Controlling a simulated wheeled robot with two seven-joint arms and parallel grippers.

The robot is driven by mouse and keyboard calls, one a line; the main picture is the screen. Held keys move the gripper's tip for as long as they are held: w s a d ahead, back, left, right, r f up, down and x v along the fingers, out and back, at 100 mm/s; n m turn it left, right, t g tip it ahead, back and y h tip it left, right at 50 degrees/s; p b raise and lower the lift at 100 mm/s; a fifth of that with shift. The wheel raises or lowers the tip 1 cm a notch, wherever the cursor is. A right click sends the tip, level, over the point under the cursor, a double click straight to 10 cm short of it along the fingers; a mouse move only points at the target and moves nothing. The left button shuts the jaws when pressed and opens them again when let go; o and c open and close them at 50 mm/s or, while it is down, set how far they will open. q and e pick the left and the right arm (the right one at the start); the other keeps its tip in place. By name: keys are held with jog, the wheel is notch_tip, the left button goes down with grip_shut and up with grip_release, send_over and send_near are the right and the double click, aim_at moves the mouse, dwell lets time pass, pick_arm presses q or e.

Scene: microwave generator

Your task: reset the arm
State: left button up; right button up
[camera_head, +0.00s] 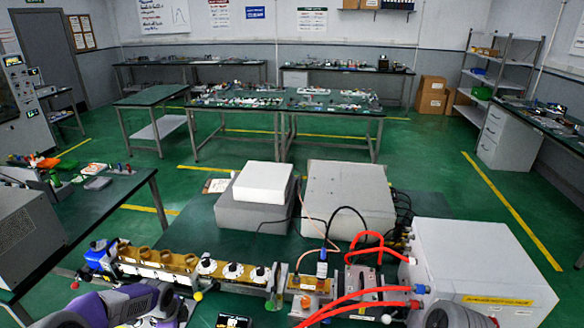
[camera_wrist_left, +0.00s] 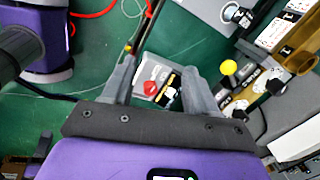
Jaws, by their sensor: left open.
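My left arm, purple and grey, comes in at the lower left of the head view, in front of the brass waveguide assembly (camera_head: 180,268). In the left wrist view my left gripper (camera_wrist_left: 160,72) points down at the green bench with its two grey fingers spread apart. Nothing is held between them. A small light-coloured box (camera_wrist_left: 152,72) with a red knob and a black-and-yellow part shows in the gap, apparently on the bench below. Part of the waveguide assembly (camera_wrist_left: 295,50) lies right of the fingers.
A large white cabinet (camera_head: 480,270) stands at the right of the bench. Red cables (camera_head: 365,300) arch beside it. Grey boxes (camera_head: 345,197) and a white box (camera_head: 264,182) stand behind the waveguide. A grey instrument (camera_head: 25,232) sits at the left.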

pick_arm(q)
jog(key=s+d+f+n+g+h+b, duration=0.1)
jog(key=s+d+f+n+h+b, duration=0.1)
jog(key=s+d+f+n, duration=0.45)
jog(key=s+d+f+n+h+b, duration=0.2)
jog(key=s+d+f, duration=0.2)
jog(key=d+f, duration=0.6)
jog(key=s+d+f+n+b, duration=0.1)
jog(key=s+d+f+n, duration=0.2)
jog(key=s+n, duration=0.2)
jog(key=s+d+f+n+b, duration=0.1)
jog(key=s+d+f+n, duration=0.2)
jog(key=s, duration=0.5)
jog(key=shift+s+d+n+g+h, duration=0.3)
jog(key=shift+d+n, duration=0.15)
jog(key=shift+n, duration=0.8)
pick_arm(e)
notch_tip(320, 180, down, 6)
jog(key=shift+f, duration=0.25)
pick_arm(q)
jog(key=shift+c, duration=0.4)
pick_arm(e)
jog(key=shift+w, duration=0.1)
jog(key=shift+c, duration=0.3)
